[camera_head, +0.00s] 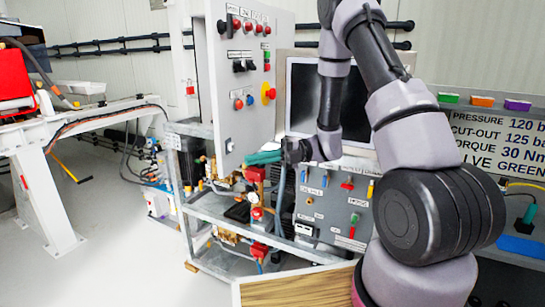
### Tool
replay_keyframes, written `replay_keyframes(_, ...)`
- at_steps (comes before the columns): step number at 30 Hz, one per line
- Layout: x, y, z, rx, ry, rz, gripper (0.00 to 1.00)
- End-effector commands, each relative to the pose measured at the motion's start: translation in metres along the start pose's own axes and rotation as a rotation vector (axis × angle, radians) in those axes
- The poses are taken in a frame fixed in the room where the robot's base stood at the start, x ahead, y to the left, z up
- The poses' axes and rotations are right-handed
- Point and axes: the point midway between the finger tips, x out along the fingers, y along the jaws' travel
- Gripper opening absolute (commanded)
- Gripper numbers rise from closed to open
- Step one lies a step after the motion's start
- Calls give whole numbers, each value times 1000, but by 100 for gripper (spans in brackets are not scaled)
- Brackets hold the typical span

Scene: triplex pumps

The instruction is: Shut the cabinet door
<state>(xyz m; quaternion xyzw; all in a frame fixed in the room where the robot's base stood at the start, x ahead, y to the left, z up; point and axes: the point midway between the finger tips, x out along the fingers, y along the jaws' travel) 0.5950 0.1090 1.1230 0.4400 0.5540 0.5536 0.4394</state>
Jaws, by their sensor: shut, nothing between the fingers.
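The cabinet door (242,75) appears to be the tall light-grey panel with red, black and yellow controls, left of my arm. It stands upright at an angle, with a pale side (201,90) along its left. I cannot tell how far open it is. My gripper (285,154) is near the door's lower right corner, low in front of the rack. It is small and partly lost against dark parts, and looks shut and empty. A teal item (262,158) shows just left of it; I cannot tell whether they touch. My arm covers part of the area to the right.
A dark framed rectangle (306,92) stands behind my arm. A grey control panel (333,205) with coloured handles is below it. A metal rack (197,208) holds pipework. A wooden top (300,288) is at the front. Floor (118,240) is clear at left.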

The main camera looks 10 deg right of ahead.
Motion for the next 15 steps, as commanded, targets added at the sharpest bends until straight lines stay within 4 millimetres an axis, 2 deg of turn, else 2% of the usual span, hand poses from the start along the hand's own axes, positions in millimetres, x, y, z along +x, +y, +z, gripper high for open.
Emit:
replay_keyframes(2, 17, 0, -2, 1, 5, 0, 0)
replay_keyframes(6, 30, 0, 16, -1, 2, -1, 0)
replay_keyframes(15, 40, 0, 28, -1, -1, -1, 0)
